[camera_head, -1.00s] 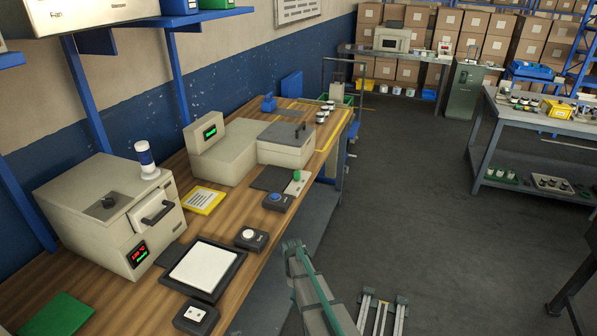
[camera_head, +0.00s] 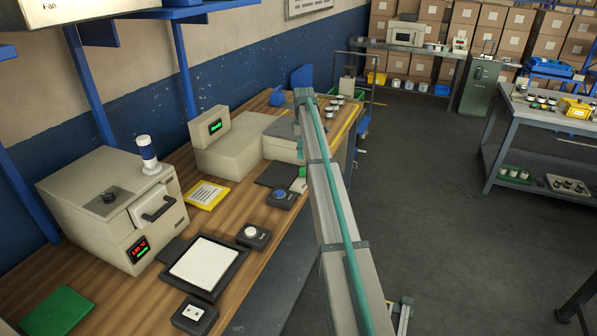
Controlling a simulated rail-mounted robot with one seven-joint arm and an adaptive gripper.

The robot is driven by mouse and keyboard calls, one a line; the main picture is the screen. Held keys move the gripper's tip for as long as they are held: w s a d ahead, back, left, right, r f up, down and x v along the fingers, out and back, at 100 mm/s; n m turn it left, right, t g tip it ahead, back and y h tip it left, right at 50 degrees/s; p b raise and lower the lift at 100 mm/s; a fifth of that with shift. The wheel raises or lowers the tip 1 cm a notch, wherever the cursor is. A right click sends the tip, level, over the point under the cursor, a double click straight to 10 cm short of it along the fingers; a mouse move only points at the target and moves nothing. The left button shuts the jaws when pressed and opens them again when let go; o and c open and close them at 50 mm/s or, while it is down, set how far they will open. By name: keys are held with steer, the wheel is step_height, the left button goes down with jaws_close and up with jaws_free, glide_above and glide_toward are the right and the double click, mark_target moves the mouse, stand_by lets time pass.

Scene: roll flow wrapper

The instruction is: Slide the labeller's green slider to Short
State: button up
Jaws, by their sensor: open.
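A small green knob (camera_head: 302,172), which looks like the green slider, sits on a pale plate at the bench's front edge, just in front of the low beige machine with a green display (camera_head: 228,153). That machine may be the labeller; I cannot read a name on it. My arm stands just right of the knob and hides part of its plate, so the knob's setting and any Short mark cannot be read. My gripper does not show; only grey arm links with a teal strip are seen.
A beige machine with a red display (camera_head: 118,211) stands at the left of the wooden bench. A blue-button box (camera_head: 280,197), a white-button box (camera_head: 253,237) and a black-framed white pad (camera_head: 203,266) lie along the front. Open grey floor (camera_head: 428,190) is to the right.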

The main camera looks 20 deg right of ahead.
mark_target(303, 169)
steer(key=f+p, duration=0.1)
steer(key=f, duration=0.2)
steer(key=f+p, duration=0.1)
steer(key=f, duration=0.2)
steer(key=f+p, duration=0.1)
steer(key=f, duration=0.2)
steer(key=shift+w+f, duration=0.25)
steer(key=shift+f, duration=0.15)
steer(key=shift+c, duration=0.2)
jaws_close()
